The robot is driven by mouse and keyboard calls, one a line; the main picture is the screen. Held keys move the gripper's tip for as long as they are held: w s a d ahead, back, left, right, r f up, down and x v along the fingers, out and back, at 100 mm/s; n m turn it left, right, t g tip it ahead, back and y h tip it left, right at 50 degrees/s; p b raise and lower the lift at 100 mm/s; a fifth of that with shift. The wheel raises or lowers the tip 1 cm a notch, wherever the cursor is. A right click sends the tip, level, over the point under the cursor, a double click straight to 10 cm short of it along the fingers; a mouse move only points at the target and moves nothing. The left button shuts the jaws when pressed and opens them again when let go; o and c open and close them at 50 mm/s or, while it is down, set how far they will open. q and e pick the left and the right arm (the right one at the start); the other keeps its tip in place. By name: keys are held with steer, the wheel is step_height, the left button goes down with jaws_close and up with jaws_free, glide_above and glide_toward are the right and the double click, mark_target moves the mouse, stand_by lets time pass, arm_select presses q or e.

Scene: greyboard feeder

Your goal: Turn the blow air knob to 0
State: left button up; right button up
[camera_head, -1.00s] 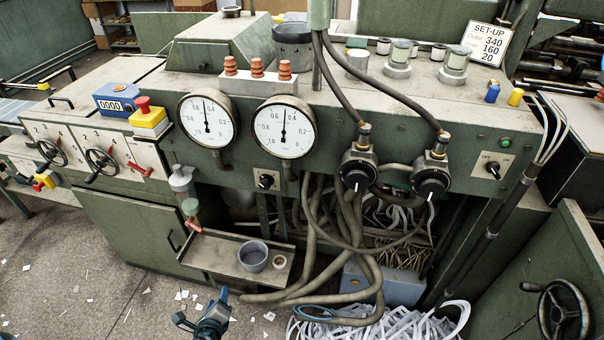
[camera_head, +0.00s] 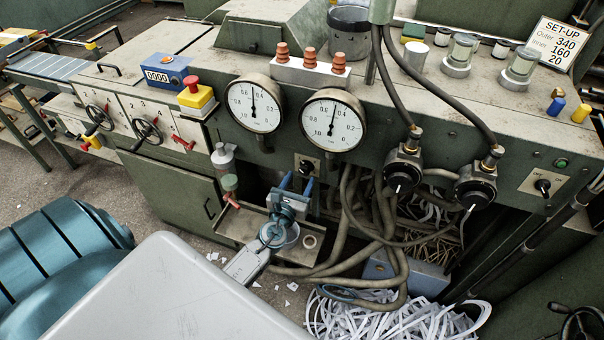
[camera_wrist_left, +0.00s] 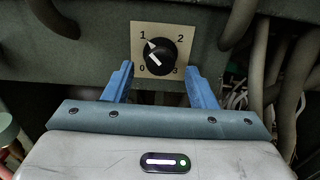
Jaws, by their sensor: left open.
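A small black knob (camera_head: 306,166) sits on a cream plate on the machine's front, below the two gauges. In the left wrist view the knob (camera_wrist_left: 160,56) is close and its plate (camera_wrist_left: 182,28) reads 0, 1, 2 and 3. Its white mark points up-left, towards 1. No blow air wording is readable. My left gripper (camera_head: 296,183) is below and in front of the knob in the head view, pointing at it. In the left wrist view its blue fingers (camera_wrist_left: 159,76) are apart, either side of and below the knob, with nothing between them. My right gripper is out of view.
Two black regulator knobs (camera_head: 402,172) with hoses are to the right. An OFF/ON switch (camera_head: 542,186) is at the far right. Grey hoses (camera_head: 352,220) hang just right of my gripper. A tray (camera_head: 235,228) with a cup is below.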

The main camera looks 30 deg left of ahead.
arm_select(q)
steer(key=shift+x, duration=1.15)
steer(key=c, duration=1)
steer(key=shift+o, duration=0.2)
steer(key=shift+n, duration=0.3)
